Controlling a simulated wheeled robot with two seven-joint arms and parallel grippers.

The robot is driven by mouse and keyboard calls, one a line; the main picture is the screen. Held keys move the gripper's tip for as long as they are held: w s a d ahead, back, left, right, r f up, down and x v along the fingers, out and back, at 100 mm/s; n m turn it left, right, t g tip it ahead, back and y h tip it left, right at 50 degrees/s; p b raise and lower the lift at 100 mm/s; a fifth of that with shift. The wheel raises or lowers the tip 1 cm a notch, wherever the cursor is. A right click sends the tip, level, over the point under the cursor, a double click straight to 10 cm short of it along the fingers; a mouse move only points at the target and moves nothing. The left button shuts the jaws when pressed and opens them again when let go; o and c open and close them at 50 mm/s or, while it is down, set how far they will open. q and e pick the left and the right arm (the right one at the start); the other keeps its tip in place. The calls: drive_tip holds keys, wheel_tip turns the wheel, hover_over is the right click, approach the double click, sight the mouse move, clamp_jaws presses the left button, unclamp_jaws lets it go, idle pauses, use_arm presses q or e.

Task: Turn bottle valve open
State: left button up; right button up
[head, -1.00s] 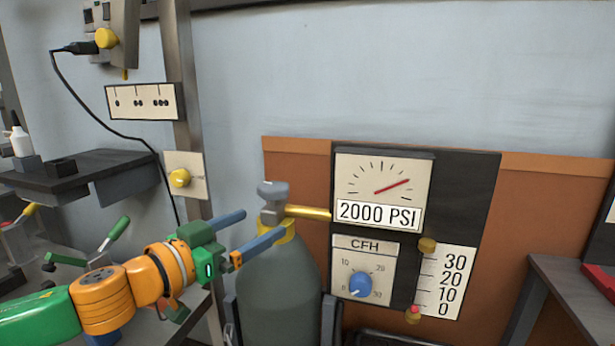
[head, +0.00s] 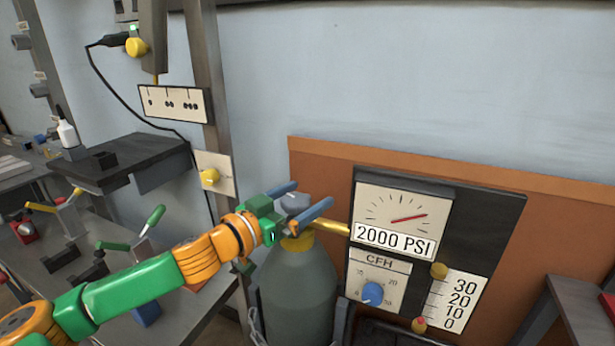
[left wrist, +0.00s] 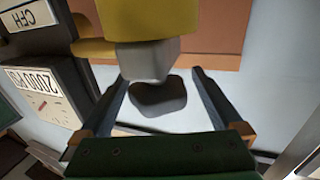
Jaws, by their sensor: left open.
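The grey bottle valve knob (head: 294,202) sits on top of the grey-green gas bottle (head: 298,285), above a yellow collar. In the head view my left gripper (head: 308,197) is open, with its two blue fingers on either side of the knob. In the left wrist view the grey knob (left wrist: 158,97) lies between the open fingers, with a gap to each. A yellow pipe (head: 332,228) runs from the valve to the gauge panel, where the needle points to the upper right above "2000 PSI". My right gripper is not in view.
The gauge panel (head: 480,230) stands close right of the bottle, with a blue CFH knob (head: 373,293) and a flow scale (head: 455,301). A metal post (head: 205,90) and a yellow wall knob (head: 210,177) are to the left. A bench with clamps is at lower left.

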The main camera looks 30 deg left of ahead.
use_arm(q)
drive_tip(key=shift+w+d+f, duration=0.1)
drive_tip(key=shift+w+d, duration=0.2)
drive_tip(key=shift+w, duration=0.3)
drive_tip(key=c, duration=1.3)
drive_tip(key=shift+c, duration=0.2)
